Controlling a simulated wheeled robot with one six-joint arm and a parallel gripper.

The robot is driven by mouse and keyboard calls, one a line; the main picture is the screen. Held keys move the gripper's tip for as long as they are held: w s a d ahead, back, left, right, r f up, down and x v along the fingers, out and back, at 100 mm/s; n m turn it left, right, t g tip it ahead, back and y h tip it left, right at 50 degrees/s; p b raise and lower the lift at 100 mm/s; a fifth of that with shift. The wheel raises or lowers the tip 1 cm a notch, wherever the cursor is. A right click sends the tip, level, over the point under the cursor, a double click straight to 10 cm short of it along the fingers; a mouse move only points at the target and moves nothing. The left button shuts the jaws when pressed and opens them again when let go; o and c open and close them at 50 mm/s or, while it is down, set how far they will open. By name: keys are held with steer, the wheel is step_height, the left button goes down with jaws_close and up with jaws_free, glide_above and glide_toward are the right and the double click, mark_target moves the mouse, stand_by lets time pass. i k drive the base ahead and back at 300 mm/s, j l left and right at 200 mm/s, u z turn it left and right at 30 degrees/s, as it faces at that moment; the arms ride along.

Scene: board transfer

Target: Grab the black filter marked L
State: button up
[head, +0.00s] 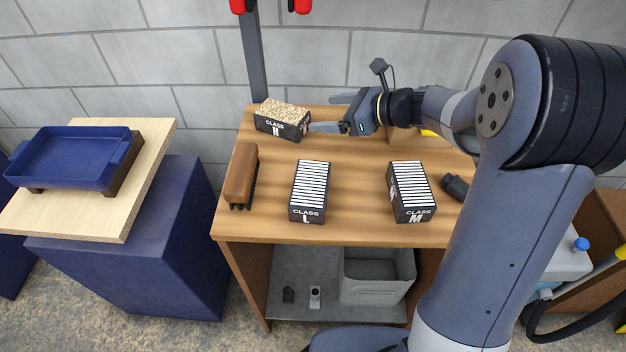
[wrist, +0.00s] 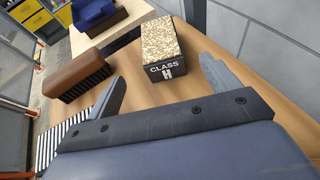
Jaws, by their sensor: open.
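The black filter marked L (head: 307,214) stands on the wooden table, front middle, with white pleats on top and "CLASS L" on its front. Its striped top shows partly in the wrist view (wrist: 45,148) at the lower left, partly hidden by my gripper. The black filter marked M (head: 411,213) stands to its right. The filter marked H (head: 283,127), with a speckled tan top, is at the back left; it also shows in the wrist view (wrist: 171,78). My gripper (head: 328,112) is open and empty, close to the right of the H filter, fingers pointing toward it.
A brown brush (head: 241,174) lies at the table's left edge, left of the L filter. A dark object (head: 455,187) lies right of the M filter. A blue tray (head: 72,160) sits on a light board (head: 131,192) at left. A grey bin (head: 377,291) is on the lower shelf.

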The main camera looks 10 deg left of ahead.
mark_target(308, 197)
steer(key=j+z, duration=0.1)
steer(key=j, duration=0.3)
steer(key=k+j+z, duration=0.1)
steer(key=j, duration=0.3)
steer(key=k+j+z, duration=0.1)
steer(key=j, duration=0.3)
steer(key=k+j, duration=0.2)
steer(key=j, duration=0.2)
steer(key=k+j+z, duration=0.15)
steer(key=j, duration=0.25)
steer(key=k+j+z, duration=0.1)
steer(key=j, duration=0.3)
